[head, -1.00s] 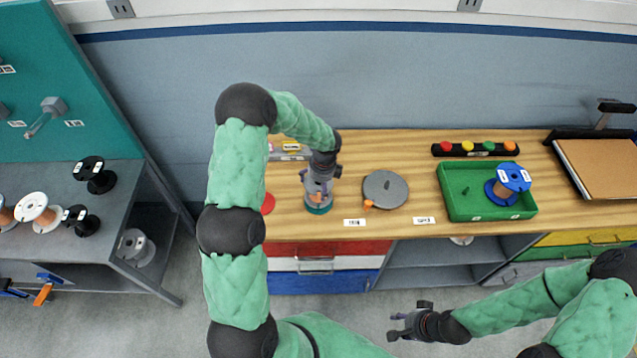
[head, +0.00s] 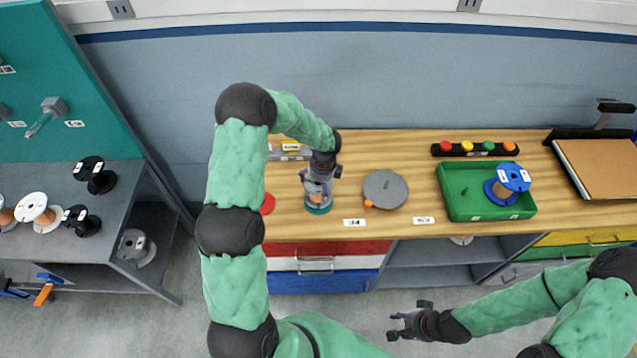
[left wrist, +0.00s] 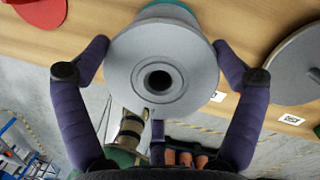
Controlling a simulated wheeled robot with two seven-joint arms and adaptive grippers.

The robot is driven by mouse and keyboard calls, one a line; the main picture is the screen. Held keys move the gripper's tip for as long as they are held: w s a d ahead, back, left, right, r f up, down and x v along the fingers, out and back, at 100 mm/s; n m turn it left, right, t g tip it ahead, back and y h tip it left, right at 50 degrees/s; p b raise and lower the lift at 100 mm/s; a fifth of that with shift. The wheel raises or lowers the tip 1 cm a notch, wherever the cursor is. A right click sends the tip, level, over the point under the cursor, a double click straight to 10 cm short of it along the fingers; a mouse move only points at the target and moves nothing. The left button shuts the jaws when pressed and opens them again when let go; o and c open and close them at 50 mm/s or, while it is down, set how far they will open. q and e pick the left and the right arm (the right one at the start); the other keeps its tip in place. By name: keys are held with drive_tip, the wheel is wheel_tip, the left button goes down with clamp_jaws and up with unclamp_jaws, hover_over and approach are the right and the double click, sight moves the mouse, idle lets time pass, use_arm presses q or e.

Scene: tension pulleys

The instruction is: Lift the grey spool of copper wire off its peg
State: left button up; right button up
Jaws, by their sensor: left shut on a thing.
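The grey spool (left wrist: 162,78) faces the left wrist view with its round flange and dark centre hole. My left gripper (left wrist: 160,62) has one finger on each side of it and is shut on it. In the head view my left gripper (head: 319,186) hides most of the spool; a little copper wire (head: 318,201) shows under the fingers. A teal round base (head: 319,210) lies just below. The peg is not clearly seen, so I cannot tell how far the spool sits on it. My right gripper (head: 394,326) is open and empty, in front of the bench.
A grey disc (head: 385,189) with an orange part lies right of the spool. A green tray (head: 450,208) holds a blue spool (head: 513,177) further right. A red disc (head: 267,203) is on the left. Several spools stand on the grey side table (head: 125,190).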

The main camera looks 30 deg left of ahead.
use_arm(q)
drive_tip(key=shift+r+p, duration=1.25)
drive_tip(key=shift+r, duration=0.55)
drive_tip(key=shift+w, duration=0.1)
drive_tip(key=shift+r+p, duration=1.5)
drive_tip(key=shift+r, duration=0.25)
drive_tip(key=shift+r, duration=0.1)
drive_tip(key=shift+r+p, duration=1.4)
drive_tip(key=shift+r, duration=0.3)
drive_tip(key=shift+r, duration=0.1)
drive_tip(key=shift+r, duration=0.15)
drive_tip(key=shift+r+p, duration=0.1)
drive_tip(key=shift+p, duration=0.25)
drive_tip(key=shift+r+p, duration=1.45)
drive_tip(key=shift+r, duration=0.5)
